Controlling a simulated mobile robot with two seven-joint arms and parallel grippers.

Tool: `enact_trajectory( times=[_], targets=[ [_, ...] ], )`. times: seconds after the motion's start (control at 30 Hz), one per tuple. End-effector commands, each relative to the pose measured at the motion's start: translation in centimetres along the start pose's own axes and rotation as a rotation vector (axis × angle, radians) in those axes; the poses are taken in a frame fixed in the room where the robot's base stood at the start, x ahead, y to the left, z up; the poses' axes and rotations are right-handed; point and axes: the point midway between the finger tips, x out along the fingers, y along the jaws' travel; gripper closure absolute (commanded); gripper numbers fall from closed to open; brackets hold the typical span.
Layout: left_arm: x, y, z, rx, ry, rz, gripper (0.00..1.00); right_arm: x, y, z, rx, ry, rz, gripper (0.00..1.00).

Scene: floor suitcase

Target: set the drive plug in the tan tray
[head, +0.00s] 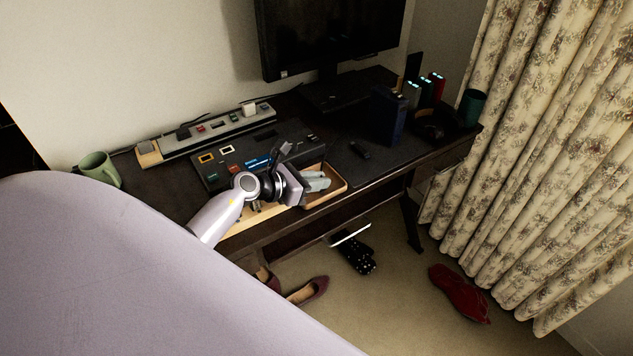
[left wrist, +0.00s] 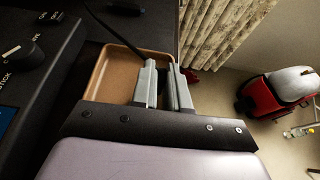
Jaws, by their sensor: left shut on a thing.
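The tan tray (head: 338,190) is at the front edge of the dark desk, just right of the control box. My left gripper (head: 318,181) is at the tray, with its pale fingers over it. In the left wrist view the fingers (left wrist: 161,68) are close together and the tray (left wrist: 103,78) shows below and left of them. A black cable (left wrist: 118,35) runs to the fingers, which are shut on the drive plug. The plug itself is mostly hidden between them. I cannot tell whether it touches the tray floor. My right gripper is not in view.
A dark control box (head: 226,168) with coloured labels stands left of the tray, before a power strip (head: 215,130). A green mug (head: 98,168) is at the desk's left. A blue box (head: 388,116) and monitor (head: 330,40) stand behind. Shoes (head: 308,291) lie on the floor.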

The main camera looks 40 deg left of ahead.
Motion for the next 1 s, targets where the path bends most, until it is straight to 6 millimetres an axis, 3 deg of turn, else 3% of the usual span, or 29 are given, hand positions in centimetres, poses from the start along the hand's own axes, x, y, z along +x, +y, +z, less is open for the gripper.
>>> enact_trajectory(
  times=[0.33, 0.37, 0.4, 0.43, 0.83, 1.0],
  targets=[
    [0.2, 0.1, -0.4, 0.001, 0.000, 0.000, 1.00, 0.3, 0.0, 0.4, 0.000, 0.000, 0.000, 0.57],
    [0.1, 0.1, -0.2, 0.000, -0.001, 0.001, 0.76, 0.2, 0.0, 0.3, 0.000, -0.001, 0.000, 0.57],
    [0.1, 0.1, -0.2, 0.000, 0.000, 0.001, 0.63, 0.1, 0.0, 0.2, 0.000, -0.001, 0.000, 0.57],
    [0.1, 0.1, -0.2, 0.000, 0.000, 0.001, 0.60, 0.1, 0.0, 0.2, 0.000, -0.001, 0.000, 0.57],
    [-0.2, 0.0, 0.3, 0.000, 0.000, 0.001, 0.60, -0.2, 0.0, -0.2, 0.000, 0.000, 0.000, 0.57],
    [-2.6, 0.1, 0.0, 0.002, 0.002, 0.002, 0.60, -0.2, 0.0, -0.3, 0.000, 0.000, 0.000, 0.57]
  ],
)
